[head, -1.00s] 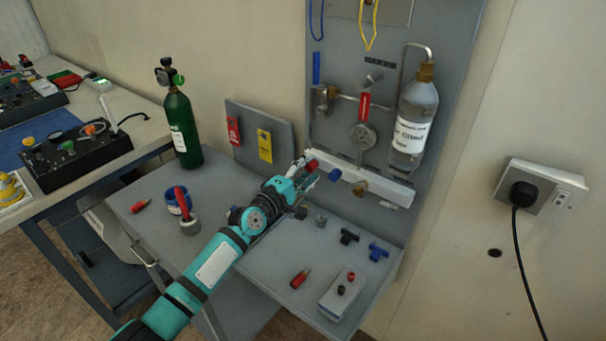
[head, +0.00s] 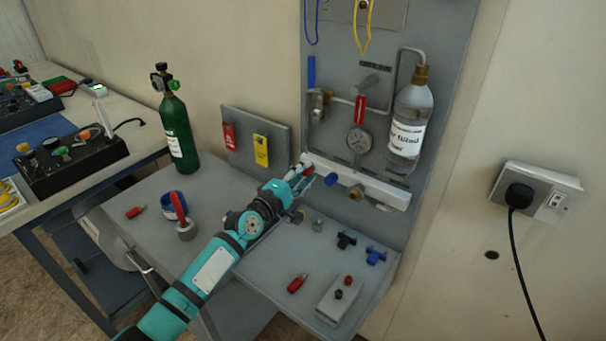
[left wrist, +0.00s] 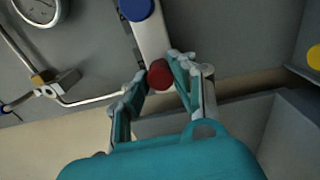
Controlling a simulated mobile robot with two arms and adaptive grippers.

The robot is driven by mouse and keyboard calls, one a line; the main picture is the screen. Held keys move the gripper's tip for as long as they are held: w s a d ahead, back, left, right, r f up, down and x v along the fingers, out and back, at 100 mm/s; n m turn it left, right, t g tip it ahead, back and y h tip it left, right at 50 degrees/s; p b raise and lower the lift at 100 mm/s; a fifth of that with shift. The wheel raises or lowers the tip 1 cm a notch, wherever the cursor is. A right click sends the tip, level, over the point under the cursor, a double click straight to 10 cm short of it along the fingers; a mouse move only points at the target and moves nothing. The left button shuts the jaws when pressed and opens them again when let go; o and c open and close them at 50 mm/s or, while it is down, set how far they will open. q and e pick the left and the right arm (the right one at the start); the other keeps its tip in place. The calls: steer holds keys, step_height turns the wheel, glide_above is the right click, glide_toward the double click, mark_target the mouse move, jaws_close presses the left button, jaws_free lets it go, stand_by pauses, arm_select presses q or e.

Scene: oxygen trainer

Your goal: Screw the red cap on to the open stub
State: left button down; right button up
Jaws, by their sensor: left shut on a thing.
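My left gripper (head: 303,178) is shut on the red cap (left wrist: 159,74), with one finger on each side of it. The cap is at the left end of the white rail (head: 386,191) on the panel. In the head view the fingers partly cover the red cap (head: 309,170). No bare stub shows behind the cap, and I cannot tell whether the cap touches one. A blue cap (head: 331,179) sits on the rail to the right, and it also shows in the left wrist view (left wrist: 136,8). A brass fitting (head: 355,192) is farther right. My right gripper is not in view.
Below the rail, the grey shelf (head: 270,262) holds black (head: 346,240) and blue (head: 376,256) tee-shaped parts, a red-tipped piece (head: 297,283) and a small box (head: 340,300). A green cylinder (head: 178,130) stands at the left. A bottle (head: 408,125) hangs above the rail.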

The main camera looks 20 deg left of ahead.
arm_select(q)
steer(key=shift+f+m, duration=0.15)
steer(key=shift+m, duration=1.25)
steer(key=shift+b, duration=0.3)
steer(key=shift+m, duration=1.8)
steer(key=m+b, duration=0.1)
steer(key=m, duration=0.2)
